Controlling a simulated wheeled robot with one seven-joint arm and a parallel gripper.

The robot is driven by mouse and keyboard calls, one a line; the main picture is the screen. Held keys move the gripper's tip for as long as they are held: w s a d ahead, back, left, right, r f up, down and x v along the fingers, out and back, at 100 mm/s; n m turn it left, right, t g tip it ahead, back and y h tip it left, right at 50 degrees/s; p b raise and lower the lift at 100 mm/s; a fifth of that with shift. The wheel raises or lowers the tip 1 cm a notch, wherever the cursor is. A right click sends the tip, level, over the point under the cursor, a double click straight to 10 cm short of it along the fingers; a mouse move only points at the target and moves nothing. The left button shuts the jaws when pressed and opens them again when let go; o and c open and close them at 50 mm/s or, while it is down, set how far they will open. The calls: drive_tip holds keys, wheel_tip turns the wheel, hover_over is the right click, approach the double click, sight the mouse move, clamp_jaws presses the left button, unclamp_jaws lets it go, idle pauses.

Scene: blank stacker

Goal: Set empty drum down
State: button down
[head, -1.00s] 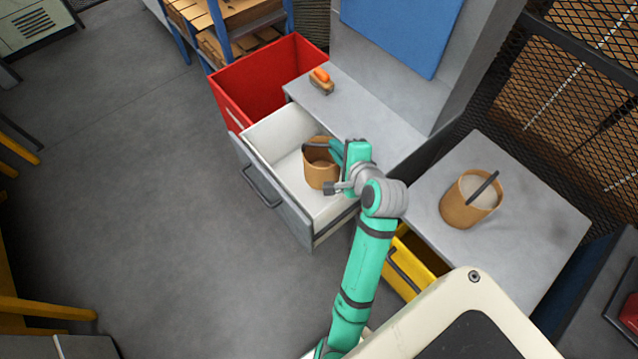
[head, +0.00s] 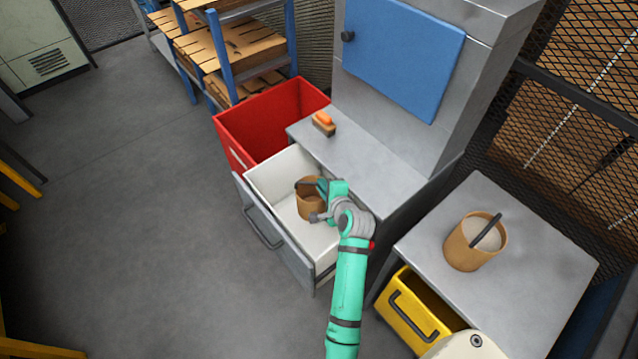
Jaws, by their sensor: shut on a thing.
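A brown cylindrical drum (head: 309,206) is inside the open white-lined drawer (head: 272,176) of the grey cabinet. My gripper (head: 312,184) is at the drum's upper rim and is shut on it, with dark fingers at its top edge. The drum looks upright; whether its base touches the drawer floor I cannot tell. Its inside is mostly hidden by the gripper. A second brown drum (head: 464,253), filled with pale material and with a dark scoop or handle in it, stands on the grey table at the right.
A red bin (head: 236,146) stands beside the drawer. A brush with an orange top (head: 323,121) lies on the grey cabinet ledge (head: 357,150). A yellow drawer (head: 405,310) stands open under the right table. Open floor lies to the left.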

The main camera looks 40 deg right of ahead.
drive_tip(key=shift+x, duration=2.15)
drive_tip(key=shift+s+a+f, duration=0.1)
drive_tip(key=shift+s+f, duration=0.05)
drive_tip(key=shift+f, duration=0.6)
drive_tip(key=c, duration=1.9)
unclamp_jaws()
drive_tip(key=shift+o, duration=0.2)
approach(315, 180)
drive_tip(key=v, duration=0.8)
drive_tip(key=shift+w+r, duration=0.25)
drive_tip(key=shift+r, duration=0.1)
drive_tip(key=shift+a, duration=0.1)
